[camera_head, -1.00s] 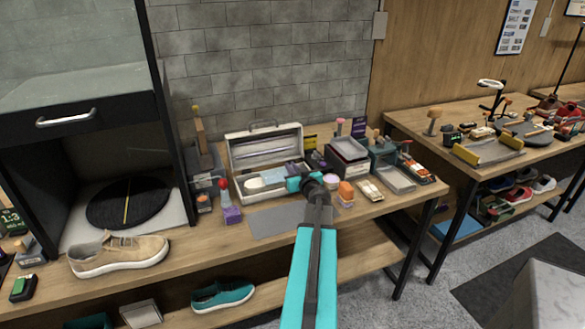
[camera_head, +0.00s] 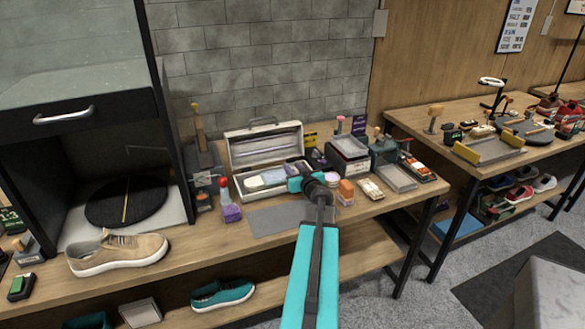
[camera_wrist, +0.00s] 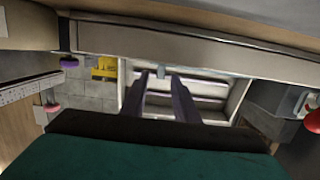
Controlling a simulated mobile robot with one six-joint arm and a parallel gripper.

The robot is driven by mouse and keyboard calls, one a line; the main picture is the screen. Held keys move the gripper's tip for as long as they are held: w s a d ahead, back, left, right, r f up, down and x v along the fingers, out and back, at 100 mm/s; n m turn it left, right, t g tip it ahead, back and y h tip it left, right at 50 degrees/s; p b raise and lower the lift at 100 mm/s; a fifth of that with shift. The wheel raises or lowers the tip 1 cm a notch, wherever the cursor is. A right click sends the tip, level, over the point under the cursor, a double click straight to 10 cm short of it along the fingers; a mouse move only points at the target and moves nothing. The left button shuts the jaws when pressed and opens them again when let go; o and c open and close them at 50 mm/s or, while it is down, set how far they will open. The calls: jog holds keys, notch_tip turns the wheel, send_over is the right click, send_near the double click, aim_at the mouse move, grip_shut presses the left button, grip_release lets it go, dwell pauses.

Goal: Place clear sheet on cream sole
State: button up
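A tan sneaker (camera_head: 112,250) with a cream sole (camera_head: 122,266) rests on the bench at the left, far from my gripper. An open white case (camera_head: 238,186) stands at the bench's middle, its lid up; pale flat pieces (camera_head: 268,178) lie inside. My gripper (camera_head: 292,184) is at the case's right front part. In the wrist view, its two dark fingers (camera_wrist: 161,100) are apart with nothing plainly seen between them, and the case interior (camera_wrist: 212,92) shows beyond. I cannot make out a clear sheet. The arm hides the case's front right corner.
A grey mat (camera_head: 270,220) lies in front of the case. A dark booth with a black turntable (camera_head: 115,203) is at the left. Bare bench shows between sneaker and mat.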

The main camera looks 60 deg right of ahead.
jog(key=v, duration=0.7)
jog(key=shift+s+a+r, duration=0.1)
jog(key=shift+s+r, duration=0.05)
jog(key=shift+r, duration=0.2)
jog(key=shift+s+a+r+p, duration=0.2)
jog(key=shift+s+p, duration=0.1)
jog(key=shift+p, duration=0.35)
jog(key=p+v, duration=0.2)
jog(key=p, duration=0.3)
jog(key=shift+s+a+p, duration=0.1)
jog(key=shift+p, duration=0.2)
jog(key=shift+f, duration=0.1)
